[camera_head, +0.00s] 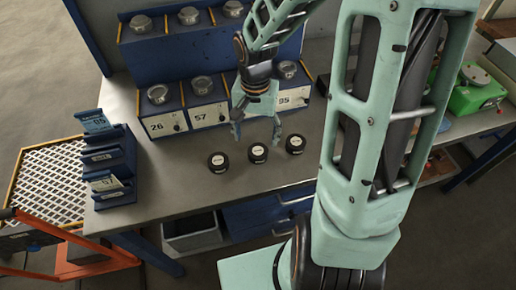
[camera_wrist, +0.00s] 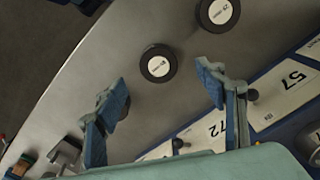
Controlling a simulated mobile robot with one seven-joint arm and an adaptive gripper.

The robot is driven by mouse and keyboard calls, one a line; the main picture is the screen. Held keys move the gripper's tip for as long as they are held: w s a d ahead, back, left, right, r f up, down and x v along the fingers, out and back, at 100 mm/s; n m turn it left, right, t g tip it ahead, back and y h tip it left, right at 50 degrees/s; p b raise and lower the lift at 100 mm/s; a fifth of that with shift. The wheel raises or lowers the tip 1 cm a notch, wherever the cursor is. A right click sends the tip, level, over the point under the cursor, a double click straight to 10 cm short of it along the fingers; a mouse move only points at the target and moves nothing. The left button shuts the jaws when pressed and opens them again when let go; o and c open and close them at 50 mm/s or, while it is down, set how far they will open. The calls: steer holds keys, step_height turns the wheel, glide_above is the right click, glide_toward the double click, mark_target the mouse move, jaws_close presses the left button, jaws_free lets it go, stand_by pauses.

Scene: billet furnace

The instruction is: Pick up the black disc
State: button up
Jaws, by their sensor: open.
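Three black discs with white round labels stand in a row on the grey table: a left disc (camera_head: 218,162), a middle disc (camera_head: 257,153) and a right disc (camera_head: 295,144). My gripper (camera_head: 256,138) is open and empty, pointing down just behind the middle disc. In the wrist view, my gripper (camera_wrist: 162,76) has its fingers spread apart, with one disc (camera_wrist: 158,63) showing between and beyond the fingertips. Another disc (camera_wrist: 218,13) is at the top edge. A third dark disc is mostly hidden behind the left finger. The label writing is too small to read.
A blue rack (camera_head: 183,97) with numbered bays and metal pots stands behind the discs. Blue holders with number plates (camera_head: 108,160) stand at the table's left end. A green device (camera_head: 477,92) is at the right. The table (camera_head: 175,195) in front of the discs is clear.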

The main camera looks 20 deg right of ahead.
mark_target(258, 150)
steer(key=shift+w+d+f, duration=0.1)
steer(key=shift+d+f, duration=0.1)
steer(key=shift+f, duration=1.7)
steer(key=shift+w+d+f, duration=0.1)
steer(key=shift+d+f, duration=0.05)
steer(key=shift+f, duration=1.75)
steer(key=shift+r, duration=0.1)
jaws_close()
